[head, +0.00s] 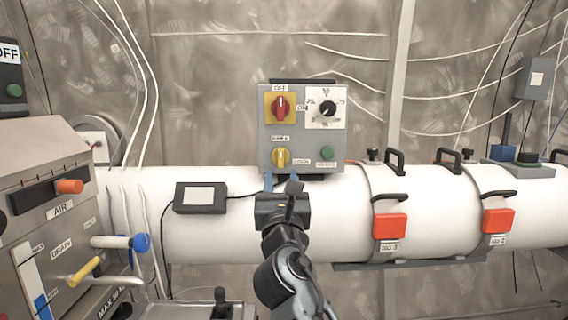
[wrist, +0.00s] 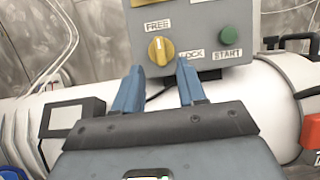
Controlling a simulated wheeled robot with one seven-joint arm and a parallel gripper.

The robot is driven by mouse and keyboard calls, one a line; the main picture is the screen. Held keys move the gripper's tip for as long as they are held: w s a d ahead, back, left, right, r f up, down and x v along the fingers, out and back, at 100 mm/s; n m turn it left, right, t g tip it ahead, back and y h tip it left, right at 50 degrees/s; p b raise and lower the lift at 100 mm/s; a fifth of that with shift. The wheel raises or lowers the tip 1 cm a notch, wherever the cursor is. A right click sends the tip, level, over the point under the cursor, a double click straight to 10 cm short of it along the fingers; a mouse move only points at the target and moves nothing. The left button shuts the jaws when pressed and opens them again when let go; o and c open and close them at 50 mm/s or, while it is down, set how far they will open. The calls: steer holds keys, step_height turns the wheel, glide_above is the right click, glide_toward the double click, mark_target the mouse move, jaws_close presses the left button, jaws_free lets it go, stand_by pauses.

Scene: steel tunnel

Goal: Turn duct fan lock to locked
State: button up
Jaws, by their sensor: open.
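The fan lock is a yellow rotary knob (head: 281,156) low on the left of a grey control box (head: 300,118). In the wrist view the knob (wrist: 160,51) has its grip upright, toward the FREE label (wrist: 157,25) above it. The LOCK label (wrist: 192,55) is to its right. My gripper (head: 281,182) is open and empty, just below and in front of the knob. In the wrist view its blue fingertips (wrist: 158,74) are spread below the knob, one to each side, apart from it.
A green START button (wrist: 228,59) is right of the knob. A red switch (head: 281,108) and a black dial (head: 328,108) sit above. A white duct (head: 345,225) runs behind my gripper, with a small screen box (head: 201,197) at left and red-latched clamps (head: 390,226) at right.

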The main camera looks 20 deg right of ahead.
mark_target(280, 159)
steer(key=x, duration=0.6)
steer(key=shift+w+d, duration=0.1)
steer(key=shift+w, duration=0.1)
steer(key=shift+c, duration=0.3)
jaws_close()
